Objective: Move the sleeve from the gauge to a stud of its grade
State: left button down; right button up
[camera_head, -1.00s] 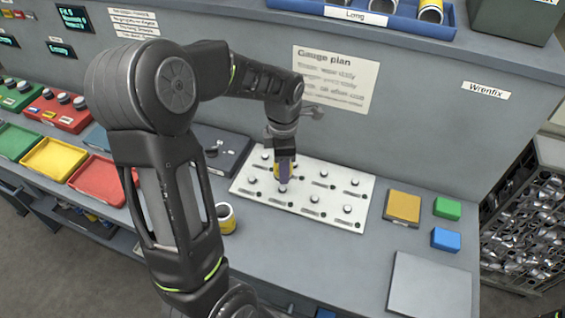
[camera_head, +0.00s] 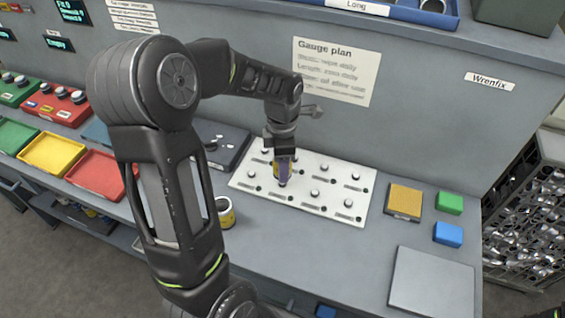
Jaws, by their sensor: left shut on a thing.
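My left gripper (camera_head: 283,172) points down over the white plate (camera_head: 245,186), which carries several short metal studs. It is shut on a sleeve with a yellow side (camera_head: 276,168), partly hidden by the fingers. The held sleeve is right at a stud in the plate's left half; I cannot tell whether it is around the stud or just above it. A dark grey device (camera_head: 232,135) that may be the gauge is behind my left arm, left of the plate, and partly hidden. A second yellow sleeve (camera_head: 227,214) stands on the bench beside my forearm.
Right of the plate are a yellow-topped block (camera_head: 404,201), a green block (camera_head: 449,203), a blue block (camera_head: 448,234) and a grey panel (camera_head: 431,282). Green, yellow (camera_head: 52,153) and red (camera_head: 96,174) trays lie at left. The bench front (camera_head: 310,260) is mostly clear.

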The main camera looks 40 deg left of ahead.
pick_arm(q)
jog(key=shift+f+b, duration=1.5)
jog(key=shift+f, duration=0.75)
jog(key=shift+f, duration=0.15)
jog(key=c, duration=0.7)
grip_release()
jog(key=shift+o, duration=0.2)
notch_tip(320, 180, up, 7)
jog(key=shift+f+b, duration=0.15)
jog(key=shift+b, duration=0.45)
jog(key=shift+r, duration=0.55)
